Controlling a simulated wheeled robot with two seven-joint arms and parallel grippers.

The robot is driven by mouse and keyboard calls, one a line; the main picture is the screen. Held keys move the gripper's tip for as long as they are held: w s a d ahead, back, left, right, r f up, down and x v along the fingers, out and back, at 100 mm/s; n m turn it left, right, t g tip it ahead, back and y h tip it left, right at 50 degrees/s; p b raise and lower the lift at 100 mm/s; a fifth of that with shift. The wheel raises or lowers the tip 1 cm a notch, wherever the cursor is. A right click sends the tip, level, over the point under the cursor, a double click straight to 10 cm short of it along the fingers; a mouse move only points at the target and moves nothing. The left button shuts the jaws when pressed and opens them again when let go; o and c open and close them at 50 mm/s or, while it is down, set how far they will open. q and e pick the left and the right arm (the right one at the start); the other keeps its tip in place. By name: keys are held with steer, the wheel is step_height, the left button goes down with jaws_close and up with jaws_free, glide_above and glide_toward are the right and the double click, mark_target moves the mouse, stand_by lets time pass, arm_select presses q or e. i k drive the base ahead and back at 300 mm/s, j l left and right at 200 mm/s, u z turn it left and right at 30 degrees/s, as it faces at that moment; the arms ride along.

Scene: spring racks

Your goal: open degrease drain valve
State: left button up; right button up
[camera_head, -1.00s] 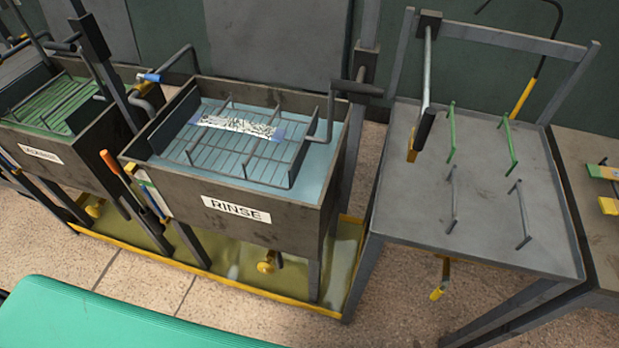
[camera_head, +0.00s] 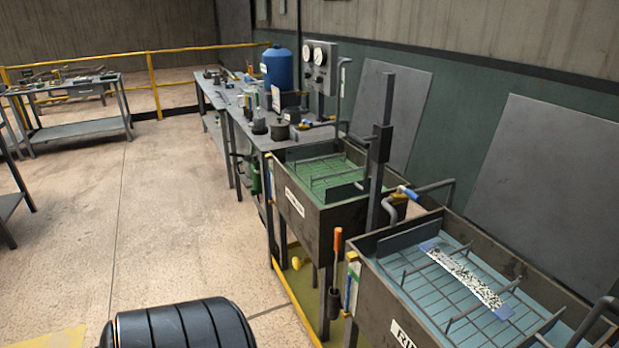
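A dark tank with green liquid and a wire rack (camera_head: 322,212) stands right of the middle. The white label (camera_head: 295,203) on its front is too slanted to read; it is likely the degrease tank. A small yellow valve knob (camera_head: 296,263) shows low below this tank, above the yellow-edged drip tray. Whether the valve is open cannot be told. The rinse tank (camera_head: 370,305), with blue liquid and a patterned strip on its rack, stands nearer at the lower right; its label is cut off. Neither of my grippers is in view.
A bench (camera_head: 262,140) with a blue canister (camera_head: 277,72) and gauges (camera_head: 319,54) stands beyond the tanks. An orange-handled tool (camera_head: 337,240) hangs between the tanks.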

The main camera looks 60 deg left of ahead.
mark_target(296, 263)
steer(key=u, duration=2)
steer(key=i+j, duration=0.25)
steer(key=i, duration=0.2)
steer(key=i+j, duration=0.2)
steer(key=i, duration=0.25)
steer(key=i+z, duration=0.05)
